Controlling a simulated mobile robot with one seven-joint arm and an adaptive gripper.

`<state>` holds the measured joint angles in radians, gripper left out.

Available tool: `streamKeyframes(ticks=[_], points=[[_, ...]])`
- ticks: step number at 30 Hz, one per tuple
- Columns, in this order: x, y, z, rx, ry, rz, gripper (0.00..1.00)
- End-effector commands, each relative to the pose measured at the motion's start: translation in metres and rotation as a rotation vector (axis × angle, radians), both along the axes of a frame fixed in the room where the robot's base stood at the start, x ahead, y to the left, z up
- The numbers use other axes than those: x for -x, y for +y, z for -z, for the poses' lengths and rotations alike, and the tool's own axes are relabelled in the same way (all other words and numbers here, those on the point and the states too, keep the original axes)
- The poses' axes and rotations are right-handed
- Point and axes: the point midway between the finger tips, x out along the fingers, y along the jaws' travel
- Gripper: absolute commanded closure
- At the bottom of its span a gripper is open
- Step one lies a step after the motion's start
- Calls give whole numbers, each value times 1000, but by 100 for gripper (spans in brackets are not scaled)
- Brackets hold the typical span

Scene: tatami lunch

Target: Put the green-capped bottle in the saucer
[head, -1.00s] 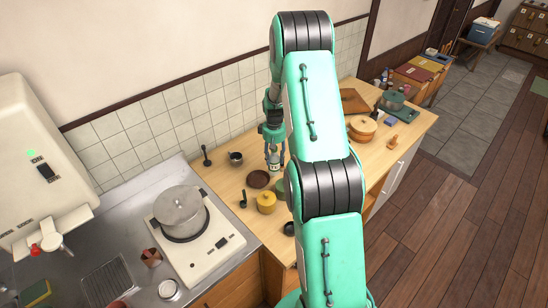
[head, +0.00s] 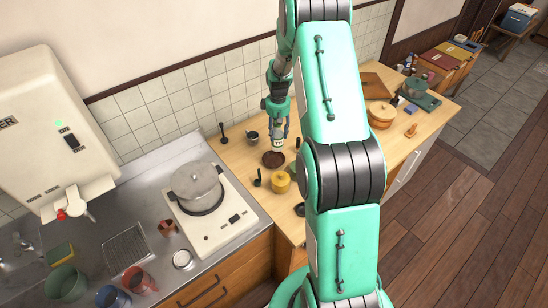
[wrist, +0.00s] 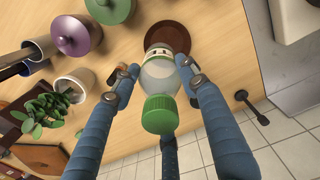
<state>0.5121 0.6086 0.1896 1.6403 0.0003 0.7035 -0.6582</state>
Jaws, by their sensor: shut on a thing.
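My gripper (head: 278,135) is shut on the green-capped bottle. In the wrist view, the bottle (wrist: 158,73) has a clear body, a pale label and a green cap (wrist: 160,114) towards the camera, with my gripper's fingers (wrist: 160,82) on both sides. The saucer (head: 273,159) is a dark brown round dish on the wooden counter. In the head view, the bottle (head: 278,146) overlaps the saucer's far right edge. In the wrist view, the saucer (wrist: 197,40) lies beyond the bottle's base, which hides part of it. I cannot tell how high the base is above it.
A dark cup (head: 252,136) stands behind left. The stove with a steel pot (head: 197,187) is left. The wrist view shows a purple lidded pot (wrist: 76,36) and a potted plant (wrist: 50,112).

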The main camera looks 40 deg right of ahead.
Motion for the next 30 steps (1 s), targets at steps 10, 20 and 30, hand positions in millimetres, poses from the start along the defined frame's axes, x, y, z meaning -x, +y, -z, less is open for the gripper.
streamKeyframes(ticks=[10,20,30], points=[[-7,18,-14,0,0,-69,81],[-7,17,-11,0,0,-68,81],[-6,18,30,-1,2,-68,81]])
